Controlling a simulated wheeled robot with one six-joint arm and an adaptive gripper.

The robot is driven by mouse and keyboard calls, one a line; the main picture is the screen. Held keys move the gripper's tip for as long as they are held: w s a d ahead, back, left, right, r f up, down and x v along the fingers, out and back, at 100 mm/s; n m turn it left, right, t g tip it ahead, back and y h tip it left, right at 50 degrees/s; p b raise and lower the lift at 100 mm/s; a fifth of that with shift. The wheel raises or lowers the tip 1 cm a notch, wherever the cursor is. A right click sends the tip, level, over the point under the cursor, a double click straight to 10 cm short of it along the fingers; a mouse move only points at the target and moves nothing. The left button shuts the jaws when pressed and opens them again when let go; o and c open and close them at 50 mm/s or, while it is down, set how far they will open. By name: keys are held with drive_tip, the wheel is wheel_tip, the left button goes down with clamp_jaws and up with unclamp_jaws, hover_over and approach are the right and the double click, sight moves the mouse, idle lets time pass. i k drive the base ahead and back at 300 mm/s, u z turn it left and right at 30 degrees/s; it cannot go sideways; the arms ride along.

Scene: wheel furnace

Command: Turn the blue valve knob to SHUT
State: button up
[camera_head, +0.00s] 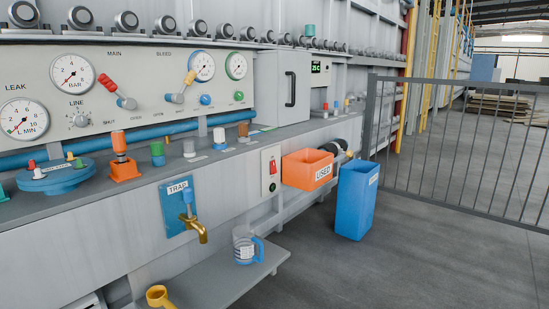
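Two blue knob-like parts show, and I cannot tell for sure which one the task names. A small round blue knob (206,99) sits on the grey panel, below a blue-rimmed gauge (202,66). A blue tap handle (188,197) stands above a brass spout (197,230) on a blue plate marked TRAP (173,211). Small SHUT and OPEN lettering shows by the red lever (116,92) and the yellow-tipped lever (184,87). The handle's turn state is too small to read. My gripper is not in view.
A ledge below the panel holds an orange-based part (122,160) and coloured caps. A clear jug with a blue handle (245,245) stands on the lower shelf. An orange USED bin (307,170) and blue bin (354,200) are at right. Open floor lies before a railing (460,150).

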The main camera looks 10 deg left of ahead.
sight(204, 98)
drive_tip(key=u, duration=0.4)
drive_tip(key=i, duration=1.8)
drive_tip(key=u, duration=0.5)
